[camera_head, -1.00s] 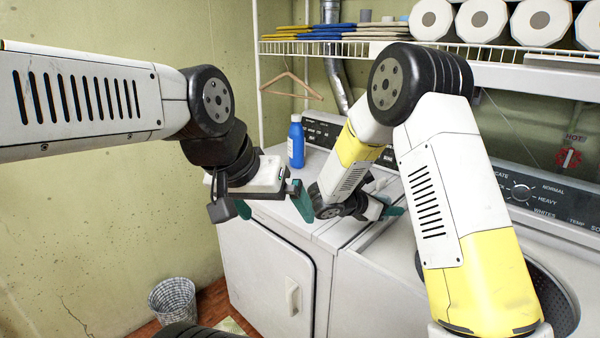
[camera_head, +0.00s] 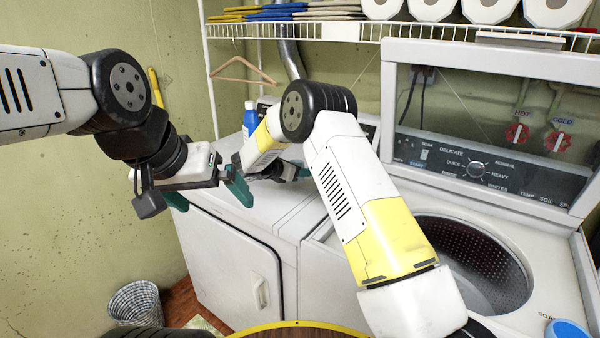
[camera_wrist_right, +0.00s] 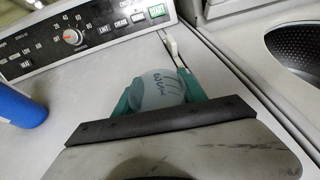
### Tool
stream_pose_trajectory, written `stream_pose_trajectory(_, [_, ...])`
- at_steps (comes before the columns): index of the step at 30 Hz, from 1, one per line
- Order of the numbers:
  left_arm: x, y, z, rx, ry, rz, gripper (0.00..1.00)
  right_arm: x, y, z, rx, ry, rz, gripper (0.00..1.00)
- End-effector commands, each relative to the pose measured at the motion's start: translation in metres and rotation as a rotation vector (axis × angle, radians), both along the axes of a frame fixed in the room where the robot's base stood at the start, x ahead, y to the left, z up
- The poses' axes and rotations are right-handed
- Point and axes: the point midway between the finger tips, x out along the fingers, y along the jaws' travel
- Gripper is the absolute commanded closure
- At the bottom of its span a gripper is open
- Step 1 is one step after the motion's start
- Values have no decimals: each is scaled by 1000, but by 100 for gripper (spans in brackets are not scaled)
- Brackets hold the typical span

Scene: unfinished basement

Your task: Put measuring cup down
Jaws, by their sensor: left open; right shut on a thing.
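The measuring cup (camera_wrist_right: 160,88) shows in the right wrist view as a pale, see-through bluish cup with dark markings. It sits between the teal fingers of my right gripper (camera_wrist_right: 160,95), which is shut on it, above the white dryer top (camera_wrist_right: 85,85). Whether the cup touches the top cannot be told. In the head view my right gripper (camera_head: 288,171) is over the dryer top (camera_head: 230,203), partly behind my right arm, and the cup cannot be made out there. My left gripper (camera_head: 209,194) is open and empty, near the dryer's front left edge.
A blue bottle (camera_head: 250,122) stands on the dryer top, left of my right gripper; it also shows in the right wrist view (camera_wrist_right: 18,108). The washer (camera_head: 535,250) stands open at the right, with a blue object (camera_head: 567,330) near its front. A wire shelf (camera_head: 300,31) hangs above.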

Motion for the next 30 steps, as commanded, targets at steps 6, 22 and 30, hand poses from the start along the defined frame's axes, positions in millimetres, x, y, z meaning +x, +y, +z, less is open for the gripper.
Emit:
stream_pose_trajectory(6, [0,0,0,0,0,0,0,21,1,-2,1,1,0,95])
stream_pose_trajectory(22, [0,0,0,0,0,0,0,28,1,-37,0,0,1,95])
stream_pose_trajectory(30, [0,0,0,0,0,0,0,28,0,-40,0,0,0,36])
